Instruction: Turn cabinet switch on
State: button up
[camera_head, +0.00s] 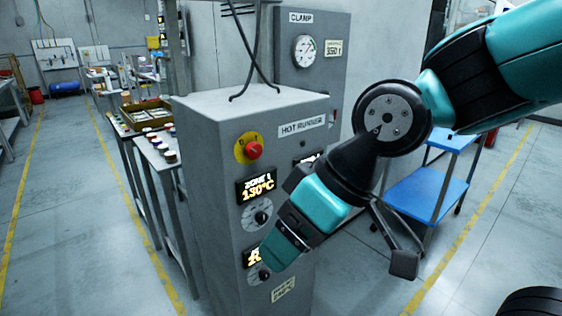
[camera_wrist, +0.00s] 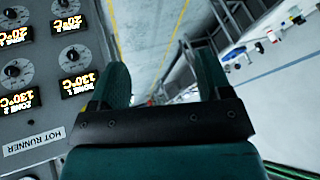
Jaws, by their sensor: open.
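The grey hot runner cabinet (camera_head: 215,180) stands in the middle of the head view. A red rotary switch (camera_head: 253,151) on a yellow disc is at the upper left of its front panel. Below it are a Zone 1 display (camera_head: 258,190) reading 130°C and a dial knob (camera_head: 259,217). My gripper (camera_head: 272,258) is lower, in front of the panel, partly covering a second display. In the wrist view my gripper (camera_wrist: 160,70) is open with nothing between its teal fingers. That view shows several dials and displays upside down at left; the red switch is not seen there.
A taller grey clamp cabinet (camera_head: 327,75) with a gauge stands behind. A blue cart (camera_head: 420,195) is at right behind my arm. A metal bench (camera_head: 150,150) with small parts stands left of the cabinet. The floor aisle (camera_head: 80,200) at left is clear.

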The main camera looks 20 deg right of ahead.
jog(key=w+d+f+t+y+b, duration=0.1)
jog(key=w+f+t+b, duration=0.5)
jog(key=w, duration=0.3)
jog(key=m+t+h, duration=0.2)
jog(key=t, duration=0.7)
send_near(256, 153)
jog(key=p+x, duration=0.6)
jog(key=p, duration=0.1)
jog(key=p+x, duration=0.2)
jog(key=p, duration=0.2)
jog(key=shift+w+a+r, duration=0.1)
jog(key=shift+w+r, duration=0.2)
jog(key=shift+w, duration=0.05)
jog(key=shift+w+a+f+p, duration=0.15)
jog(key=shift+w+f+p, duration=0.15)
jog(key=shift+w, duration=0.3)
jog(key=shift+c, duration=0.2)
jog(key=c, duration=0.9)
